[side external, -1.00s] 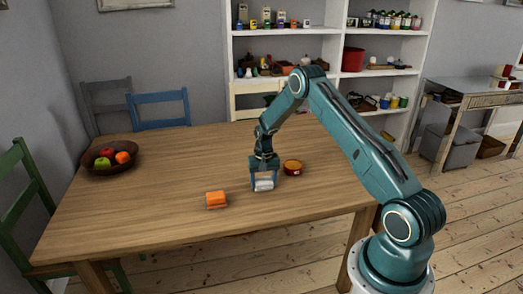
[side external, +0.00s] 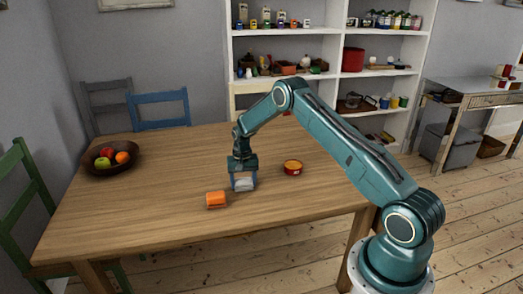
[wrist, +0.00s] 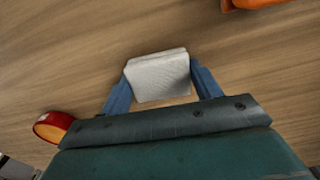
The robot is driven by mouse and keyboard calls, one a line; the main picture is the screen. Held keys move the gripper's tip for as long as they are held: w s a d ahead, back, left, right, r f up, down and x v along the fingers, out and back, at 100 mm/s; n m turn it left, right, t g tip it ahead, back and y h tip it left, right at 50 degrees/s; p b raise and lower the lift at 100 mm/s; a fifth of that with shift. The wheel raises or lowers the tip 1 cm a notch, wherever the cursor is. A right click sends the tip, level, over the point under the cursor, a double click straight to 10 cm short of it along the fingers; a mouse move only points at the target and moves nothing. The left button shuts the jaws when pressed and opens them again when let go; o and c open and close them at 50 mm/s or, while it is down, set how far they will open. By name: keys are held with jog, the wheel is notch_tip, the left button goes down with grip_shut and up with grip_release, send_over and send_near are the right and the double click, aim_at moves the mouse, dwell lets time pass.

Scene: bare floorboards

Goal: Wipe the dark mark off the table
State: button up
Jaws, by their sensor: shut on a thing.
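My gripper (side external: 243,182) is shut on a pale whitish block-shaped wiper (side external: 243,185) and holds it at or just above the wooden table (side external: 160,195). In the wrist view the wiper (wrist: 158,77) sits between the two blue fingers of my gripper (wrist: 160,82). I see no dark mark on the bare table in either view. The spot under the wiper and the gripper is hidden.
An orange block (side external: 216,200) lies just left and in front of my gripper. A red tin (side external: 293,167) stands to the right. A fruit bowl (side external: 108,163) is at the far left. The middle-left of the table is clear.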

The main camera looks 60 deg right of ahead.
aim_at(261, 182)
jog(key=shift+w+d, duration=0.65)
jog(key=shift+w, duration=0.25)
jog(key=shift+s+d, duration=2.7)
jog(key=shift+s, duration=0.05)
notch_tip(261, 182, up, 8)
